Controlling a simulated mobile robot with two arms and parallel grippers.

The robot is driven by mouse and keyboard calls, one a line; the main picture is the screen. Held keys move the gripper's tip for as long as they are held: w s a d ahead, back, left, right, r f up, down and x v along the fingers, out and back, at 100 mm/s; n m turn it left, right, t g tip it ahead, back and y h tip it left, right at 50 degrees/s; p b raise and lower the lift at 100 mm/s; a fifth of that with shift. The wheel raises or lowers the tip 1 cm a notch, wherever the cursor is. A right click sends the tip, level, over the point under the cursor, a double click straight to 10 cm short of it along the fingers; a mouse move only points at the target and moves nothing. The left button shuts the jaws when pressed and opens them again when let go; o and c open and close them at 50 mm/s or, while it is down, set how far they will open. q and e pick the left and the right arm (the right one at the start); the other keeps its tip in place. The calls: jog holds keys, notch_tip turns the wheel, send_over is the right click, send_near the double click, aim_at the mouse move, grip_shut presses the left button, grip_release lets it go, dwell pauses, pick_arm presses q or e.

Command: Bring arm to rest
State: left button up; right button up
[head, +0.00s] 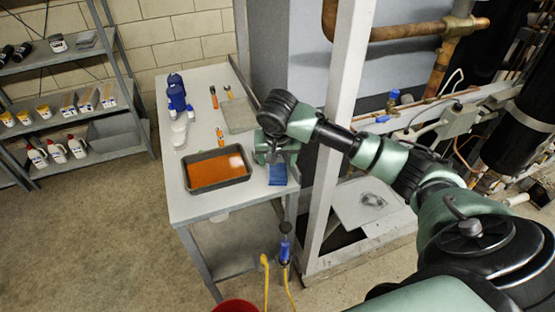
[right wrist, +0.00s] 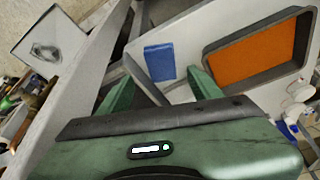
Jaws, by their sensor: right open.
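My right arm reaches in from the right of the head view. Its gripper (head: 277,158) is above the front right part of the grey table (head: 205,208). In the right wrist view the two green fingers (right wrist: 162,84) are spread apart with nothing between them. A blue flat item (head: 278,175) lies on the table just beyond the fingertips, and it also shows in the right wrist view (right wrist: 159,62). It appears apart from the fingers. My left gripper is not in view.
A dark tray with an orange bottom (head: 216,170) sits beside the gripper. Blue bottles (head: 176,93) and orange-handled tools (head: 214,98) stand or lie farther back. A white upright post (head: 341,115) is close to my right arm. Shelving (head: 75,118) stands at left.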

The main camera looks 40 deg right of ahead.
jog(key=shift+a+f, duration=0.1)
dwell(0.3)
jog(key=s+a+f+n+y, duration=0.25)
jog(key=s+a+f, duration=0.25)
jog(key=s+a, duration=0.25)
jog(key=s+a+f+n+y, duration=0.1)
jog(key=s+a+f+n, duration=0.4)
jog(key=a, duration=0.3)
jog(key=s+d+n+h, duration=0.1)
jog(key=s, duration=1.5)
notch_tip(320, 180, down, 30)
jog(key=s+g+b, duration=0.1)
jog(key=s+b, duration=0.1)
jog(key=s+d+f+g+b, duration=0.1)
jog(key=s+d+f, duration=0.2)
jog(key=s+f, duration=1.2)
jog(key=shift+s+d+f+n+b, duration=0.2)
jog(key=shift+s+f+n+b, duration=0.2)
jog(key=shift+s, duration=0.2)
